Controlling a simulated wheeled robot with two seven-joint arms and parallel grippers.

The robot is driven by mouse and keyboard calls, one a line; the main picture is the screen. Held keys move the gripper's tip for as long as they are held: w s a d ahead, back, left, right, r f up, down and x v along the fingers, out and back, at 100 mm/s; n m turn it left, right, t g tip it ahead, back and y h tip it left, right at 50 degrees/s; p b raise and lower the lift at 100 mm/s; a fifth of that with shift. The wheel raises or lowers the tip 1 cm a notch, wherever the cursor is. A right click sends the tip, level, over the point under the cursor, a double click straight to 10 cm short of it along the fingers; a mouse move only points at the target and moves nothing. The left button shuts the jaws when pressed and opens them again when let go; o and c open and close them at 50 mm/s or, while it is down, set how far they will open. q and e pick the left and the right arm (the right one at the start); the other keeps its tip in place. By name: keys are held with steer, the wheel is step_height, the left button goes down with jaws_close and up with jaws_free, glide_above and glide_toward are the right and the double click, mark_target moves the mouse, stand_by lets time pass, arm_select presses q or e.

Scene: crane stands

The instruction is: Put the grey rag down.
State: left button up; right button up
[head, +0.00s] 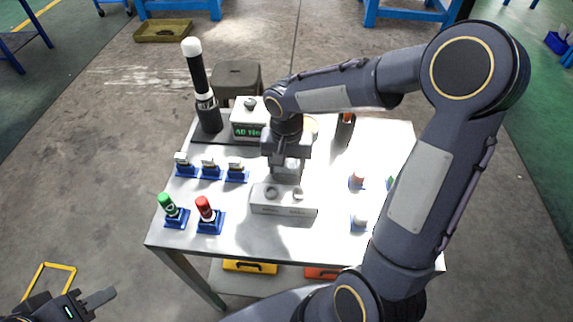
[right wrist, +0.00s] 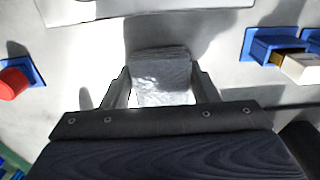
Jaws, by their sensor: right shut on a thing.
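The grey rag (right wrist: 161,66) is a small folded, textured grey piece between the two fingers of my right gripper (right wrist: 162,90) in the right wrist view. My right gripper is shut on it. In the head view my right gripper (head: 287,172) points down over the middle of the white table (head: 270,237), behind a white box with round holes. The arm and gripper hide much of the rag there. I cannot tell whether the rag touches the table top. My left gripper (head: 98,299) is at the bottom left corner, off the table, only partly in frame.
The white box (head: 284,200) stands close in front of the right gripper. Blue stands with white, green (head: 168,207) and red (head: 206,211) pieces fill the table's left side. A scale (head: 248,120) and a black rod (head: 200,85) stand behind. Small holders (head: 357,180) are at right.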

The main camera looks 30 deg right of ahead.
steer(key=shift+f, duration=0.2)
steer(key=o, duration=1)
steer(key=shift+o, duration=0.2)
steer(key=shift+r, duration=0.1)
